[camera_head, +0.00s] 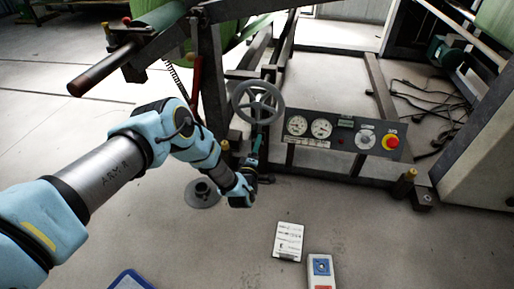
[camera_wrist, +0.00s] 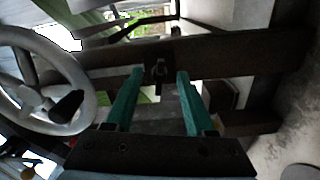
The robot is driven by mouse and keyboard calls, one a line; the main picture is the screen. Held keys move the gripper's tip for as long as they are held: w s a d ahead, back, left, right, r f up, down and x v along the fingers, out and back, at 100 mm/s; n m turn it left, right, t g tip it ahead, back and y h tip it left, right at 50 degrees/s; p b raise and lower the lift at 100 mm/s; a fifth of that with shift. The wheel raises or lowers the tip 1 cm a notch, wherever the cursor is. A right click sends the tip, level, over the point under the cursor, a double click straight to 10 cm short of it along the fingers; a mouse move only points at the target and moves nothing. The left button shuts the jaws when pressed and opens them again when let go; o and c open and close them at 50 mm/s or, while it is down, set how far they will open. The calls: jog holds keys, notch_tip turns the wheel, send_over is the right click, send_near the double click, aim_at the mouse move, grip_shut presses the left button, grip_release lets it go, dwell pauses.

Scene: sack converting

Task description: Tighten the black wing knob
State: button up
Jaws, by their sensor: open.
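The black wing knob (camera_wrist: 159,72) sits on a dark horizontal beam (camera_wrist: 235,58) in the wrist view. It appears between the tips of my gripper's two green fingers (camera_wrist: 160,70). The fingers are apart, one on each side of the knob in the picture. I cannot tell how much depth lies between the tips and the knob. In the head view my gripper (camera_head: 258,147) is small, below the grey handwheel. The knob cannot be made out there.
The grey handwheel (camera_head: 258,102) is close by; it also fills the left of the wrist view (camera_wrist: 75,85). A gauge panel (camera_head: 340,134) with a red stop button (camera_head: 391,141) stands to the right. A white label card (camera_head: 288,241) and a blue-grey box (camera_head: 320,270) are in front.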

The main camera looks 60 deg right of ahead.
jog(key=shift+d, duration=0.2)
grip_shut()
dwell(0.4)
